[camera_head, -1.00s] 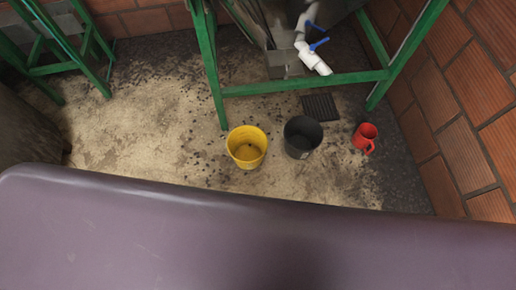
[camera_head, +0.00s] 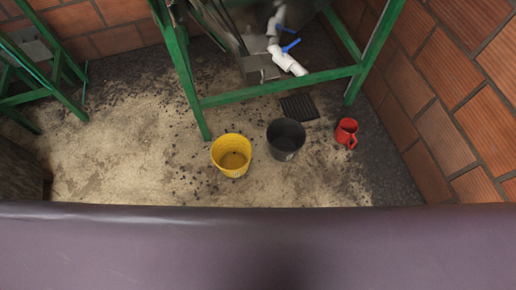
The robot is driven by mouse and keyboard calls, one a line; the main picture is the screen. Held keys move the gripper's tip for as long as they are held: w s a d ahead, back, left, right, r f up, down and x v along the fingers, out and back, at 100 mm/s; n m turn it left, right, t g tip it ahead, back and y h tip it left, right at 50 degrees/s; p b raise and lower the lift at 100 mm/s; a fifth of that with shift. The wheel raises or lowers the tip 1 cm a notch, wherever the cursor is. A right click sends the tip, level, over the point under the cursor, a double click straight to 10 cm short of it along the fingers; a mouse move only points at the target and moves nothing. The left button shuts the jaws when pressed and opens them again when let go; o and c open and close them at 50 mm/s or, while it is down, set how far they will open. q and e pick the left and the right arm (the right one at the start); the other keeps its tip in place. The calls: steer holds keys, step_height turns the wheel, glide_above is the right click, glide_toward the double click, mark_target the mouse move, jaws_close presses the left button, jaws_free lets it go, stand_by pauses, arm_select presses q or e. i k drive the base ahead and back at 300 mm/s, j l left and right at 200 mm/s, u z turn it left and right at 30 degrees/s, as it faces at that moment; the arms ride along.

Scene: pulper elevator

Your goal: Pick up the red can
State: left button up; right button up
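The red can (camera_head: 346,132) stands on the floor at the right, near the brick wall. It looks like a small red mug with a handle on its lower right side. It is to the right of a black bucket and apart from it. Neither of my grippers shows in the head view.
A black bucket (camera_head: 285,140) and a yellow bucket (camera_head: 231,155) stand left of the can. A green metal frame (camera_head: 280,87) with white pipes (camera_head: 287,60) rises behind them. A dark floor grate (camera_head: 299,107) lies behind the black bucket. A purple-grey surface (camera_head: 250,245) fills the foreground. A brick wall (camera_head: 440,135) bounds the right.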

mark_target(346, 131)
steer(key=l+z, duration=0.15)
steer(key=z, duration=0.3)
steer(key=l+z, duration=0.15)
steer(key=z, duration=0.35)
